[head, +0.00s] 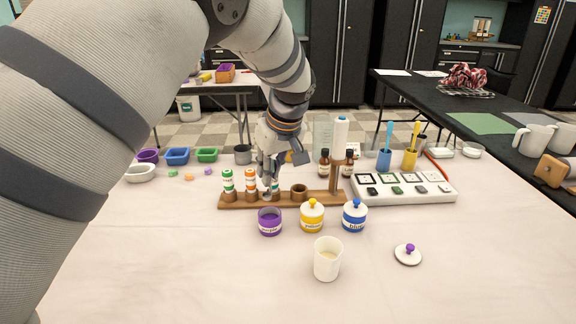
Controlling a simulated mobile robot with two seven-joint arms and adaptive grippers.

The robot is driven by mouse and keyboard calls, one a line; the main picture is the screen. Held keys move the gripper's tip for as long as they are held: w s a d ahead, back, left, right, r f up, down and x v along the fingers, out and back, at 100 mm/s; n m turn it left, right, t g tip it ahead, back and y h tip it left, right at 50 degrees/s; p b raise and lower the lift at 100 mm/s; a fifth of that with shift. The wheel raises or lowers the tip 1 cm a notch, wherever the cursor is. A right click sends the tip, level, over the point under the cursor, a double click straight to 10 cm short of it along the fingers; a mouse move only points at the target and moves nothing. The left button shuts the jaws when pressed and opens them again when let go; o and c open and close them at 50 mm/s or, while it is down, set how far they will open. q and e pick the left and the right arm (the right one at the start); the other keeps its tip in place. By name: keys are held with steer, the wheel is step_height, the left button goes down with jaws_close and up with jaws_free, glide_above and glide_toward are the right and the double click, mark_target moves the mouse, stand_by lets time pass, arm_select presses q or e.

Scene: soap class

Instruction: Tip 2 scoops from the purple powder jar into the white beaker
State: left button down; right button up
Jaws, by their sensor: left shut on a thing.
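The purple powder jar (270,222) stands open on the table, in front of the wooden rack, with purple inside its mouth. A white lid with a purple knob (408,254) lies at the right front. The white beaker (327,262) stands upright nearer me, right of the purple jar, with something pale inside. My left gripper (268,192) points down just behind and above the purple jar, by the rack. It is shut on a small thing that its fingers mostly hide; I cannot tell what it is. My right gripper is not in view.
Lidded yellow (312,216) and blue (354,216) jars stand right of the purple one. A white panel (425,195) and cups with blue and yellow tools (410,158) are at the right.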

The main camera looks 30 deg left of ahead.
arm_select(q)
step_height(320, 180, down, 9)
steer(key=shift+w+r+b, duration=0.1)
steer(key=shift+b, duration=0.65)
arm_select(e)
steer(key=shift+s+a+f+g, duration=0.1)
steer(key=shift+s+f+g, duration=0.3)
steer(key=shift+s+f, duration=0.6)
arm_select(q)
steer(key=shift+r, duration=0.1)
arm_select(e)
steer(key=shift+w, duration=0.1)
arm_select(q)
step_height(320, 180, up, 9)
steer(key=shift+r+p, duration=0.1)
steer(key=shift+p, duration=1)
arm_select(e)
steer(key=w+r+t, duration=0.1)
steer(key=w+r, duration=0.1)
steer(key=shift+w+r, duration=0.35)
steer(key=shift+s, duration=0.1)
